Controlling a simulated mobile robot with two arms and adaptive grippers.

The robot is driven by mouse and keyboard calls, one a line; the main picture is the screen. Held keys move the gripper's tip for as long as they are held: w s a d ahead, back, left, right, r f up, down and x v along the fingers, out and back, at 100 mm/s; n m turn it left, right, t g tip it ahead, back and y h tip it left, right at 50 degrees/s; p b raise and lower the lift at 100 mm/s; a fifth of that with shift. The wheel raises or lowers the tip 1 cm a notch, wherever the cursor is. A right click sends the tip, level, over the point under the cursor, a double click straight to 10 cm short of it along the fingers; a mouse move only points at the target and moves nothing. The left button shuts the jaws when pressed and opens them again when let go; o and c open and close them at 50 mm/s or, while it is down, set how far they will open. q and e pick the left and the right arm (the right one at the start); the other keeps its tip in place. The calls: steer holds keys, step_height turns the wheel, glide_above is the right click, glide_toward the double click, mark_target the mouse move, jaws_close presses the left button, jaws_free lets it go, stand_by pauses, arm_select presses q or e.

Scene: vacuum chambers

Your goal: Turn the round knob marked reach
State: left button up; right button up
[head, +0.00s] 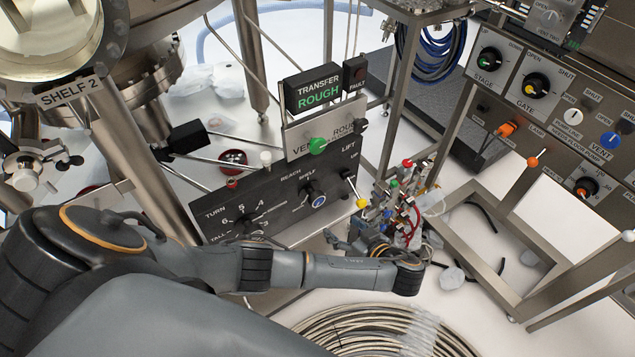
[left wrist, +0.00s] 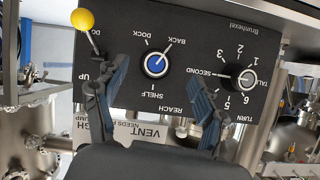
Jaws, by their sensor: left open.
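The round reach knob (head: 318,199) has a blue centre and sits on the dark control panel (head: 275,222). In the left wrist view the knob (left wrist: 156,64) shows upside down, with the words BACK, DOCK and SHELF around it and REACH beside it. I cannot tell surely which word it points at. My left gripper (head: 345,236) is in front of the panel, below and right of the knob. In the left wrist view my left gripper (left wrist: 155,82) is open and empty, its fingers to either side of the knob and apart from it. My right gripper is not in view.
The lift lever's yellow ball (head: 361,203) stands out right of the knob and shows near the left finger in the wrist view (left wrist: 82,19). The turn knob (left wrist: 247,78) is on the same panel. A cluttered red-and-green fitting (head: 405,200) stands to the right.

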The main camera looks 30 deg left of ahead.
arm_select(q)
step_height(320, 180, up, 2)
steer(key=r+n, duration=0.1)
steer(key=y+b, duration=0.1)
steer(key=b, duration=0.4)
glide_toward(319, 201)
steer(key=x, duration=0.4)
steer(key=shift+n, duration=0.3)
steer(key=p+x, duration=0.1)
steer(key=x, duration=0.5)
steer(key=shift+a, duration=0.1)
steer(key=shift+w+a+f, duration=0.2)
steer(key=shift+a+f, duration=0.05)
steer(key=shift+a, duration=0.15)
steer(key=c, duration=1.1)
steer(key=shift+c, duration=0.2)
